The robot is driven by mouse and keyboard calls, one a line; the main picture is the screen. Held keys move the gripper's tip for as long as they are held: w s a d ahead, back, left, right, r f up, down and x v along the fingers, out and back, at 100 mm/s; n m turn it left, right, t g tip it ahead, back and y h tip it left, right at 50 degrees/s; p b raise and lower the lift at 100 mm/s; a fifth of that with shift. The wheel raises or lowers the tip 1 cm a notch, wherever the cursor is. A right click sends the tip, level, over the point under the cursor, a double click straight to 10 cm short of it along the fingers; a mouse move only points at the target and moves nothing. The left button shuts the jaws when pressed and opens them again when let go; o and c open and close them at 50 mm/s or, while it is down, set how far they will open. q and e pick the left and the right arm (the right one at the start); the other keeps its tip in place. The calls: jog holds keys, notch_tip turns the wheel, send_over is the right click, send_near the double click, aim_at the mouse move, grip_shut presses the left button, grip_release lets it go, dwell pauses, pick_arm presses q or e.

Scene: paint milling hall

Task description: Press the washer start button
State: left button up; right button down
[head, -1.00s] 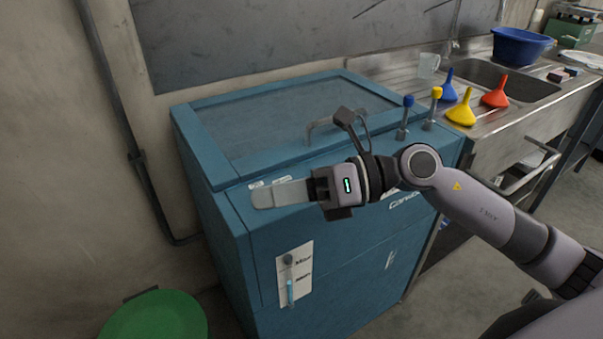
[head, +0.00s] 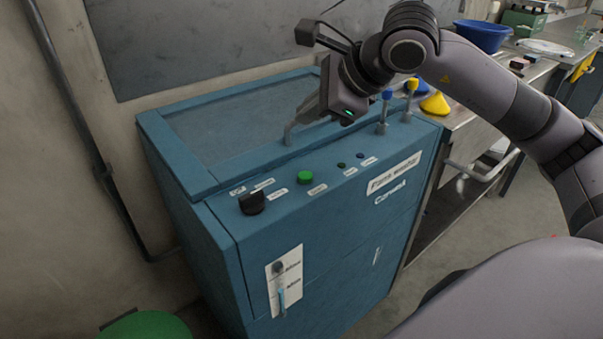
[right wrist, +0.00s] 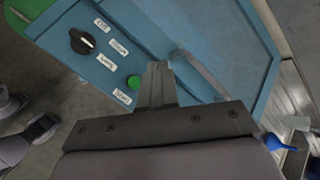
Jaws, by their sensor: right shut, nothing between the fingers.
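The washer (head: 335,235) is a blue cabinet with a sloped control panel. Its round green start button (head: 305,177) sits on that panel, right of a black rotary knob (head: 251,203). In the right wrist view the green button (right wrist: 133,82) shows just left of the fingers, beside a white label that seems to read START. My right gripper (head: 308,106) is shut and empty, above the back of the panel near the lid handle (head: 290,132). My left gripper is not in view.
Two small dark buttons (head: 341,165) sit right of the green one. A sink counter with funnels (head: 435,103) adjoins on the right. A green round object (head: 147,327) is at lower left.

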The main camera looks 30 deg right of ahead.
jog(key=shift+f, duration=0.1)
jog(key=b, duration=0.6)
send_over(309, 177)
notch_tip(309, 177, down, 8)
jog(key=shift+r, duration=0.2)
jog(key=shift+f+b, duration=0.45)
jog(key=shift+f, duration=0.1)
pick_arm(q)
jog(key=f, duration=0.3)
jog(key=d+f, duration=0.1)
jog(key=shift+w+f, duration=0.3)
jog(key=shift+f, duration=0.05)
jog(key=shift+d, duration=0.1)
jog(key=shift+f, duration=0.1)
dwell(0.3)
pick_arm(e)
jog(key=shift+f+b, duration=0.45)
jog(key=shift+b, duration=0.15)
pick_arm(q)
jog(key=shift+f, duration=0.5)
